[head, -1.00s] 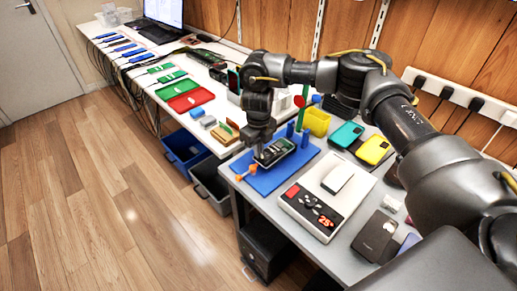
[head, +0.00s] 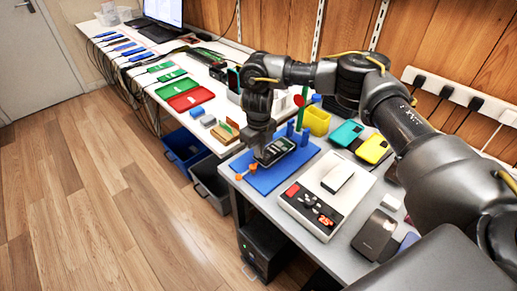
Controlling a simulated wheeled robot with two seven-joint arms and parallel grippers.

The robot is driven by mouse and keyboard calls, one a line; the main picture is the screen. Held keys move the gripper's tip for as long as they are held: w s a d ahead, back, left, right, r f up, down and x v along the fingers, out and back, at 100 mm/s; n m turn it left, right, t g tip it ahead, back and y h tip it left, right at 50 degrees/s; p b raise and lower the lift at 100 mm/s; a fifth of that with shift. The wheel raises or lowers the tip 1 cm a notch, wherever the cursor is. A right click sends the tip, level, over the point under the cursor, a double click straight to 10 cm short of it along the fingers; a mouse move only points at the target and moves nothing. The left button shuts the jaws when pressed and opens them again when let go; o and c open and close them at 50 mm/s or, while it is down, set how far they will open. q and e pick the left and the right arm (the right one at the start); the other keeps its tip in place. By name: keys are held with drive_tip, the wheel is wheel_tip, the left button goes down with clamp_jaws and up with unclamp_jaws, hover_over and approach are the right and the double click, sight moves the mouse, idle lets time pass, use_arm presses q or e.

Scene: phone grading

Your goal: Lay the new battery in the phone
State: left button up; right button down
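The phone (head: 281,147) lies open-backed on a blue mat (head: 263,183) on the near bench. My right gripper (head: 265,160) points down over the left end of the phone, very close to it or touching. Its fingertips are too small and dark to show whether they are open or hold something. I cannot make out the new battery as a separate thing; it may be hidden under the gripper. My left gripper is out of view.
A white device with a red display (head: 322,197) stands right of the mat. Blue posts and a yellow bin (head: 316,121) stand behind. A teal phone (head: 346,132), a yellow phone (head: 373,149) and a dark phone (head: 375,234) lie to the right. Red and green trays are on the far bench.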

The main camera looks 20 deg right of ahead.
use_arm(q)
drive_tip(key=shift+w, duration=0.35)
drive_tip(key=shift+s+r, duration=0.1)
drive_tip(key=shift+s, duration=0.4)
use_arm(e)
drive_tip(key=c, duration=2.1)
unclamp_jaws()
drive_tip(key=o, duration=0.9)
drive_tip(key=shift+c, duration=0.2)
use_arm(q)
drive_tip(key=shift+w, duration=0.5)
use_arm(e)
drive_tip(key=shift+o, duration=0.2)
drive_tip(key=shift+f, duration=0.1)
use_arm(q)
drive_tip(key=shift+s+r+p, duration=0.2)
drive_tip(key=shift+p, duration=0.1)
use_arm(e)
drive_tip(key=shift+r, duration=0.25)
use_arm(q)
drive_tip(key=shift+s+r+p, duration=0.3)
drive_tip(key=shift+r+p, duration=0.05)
use_arm(e)
drive_tip(key=shift+r, duration=0.4)
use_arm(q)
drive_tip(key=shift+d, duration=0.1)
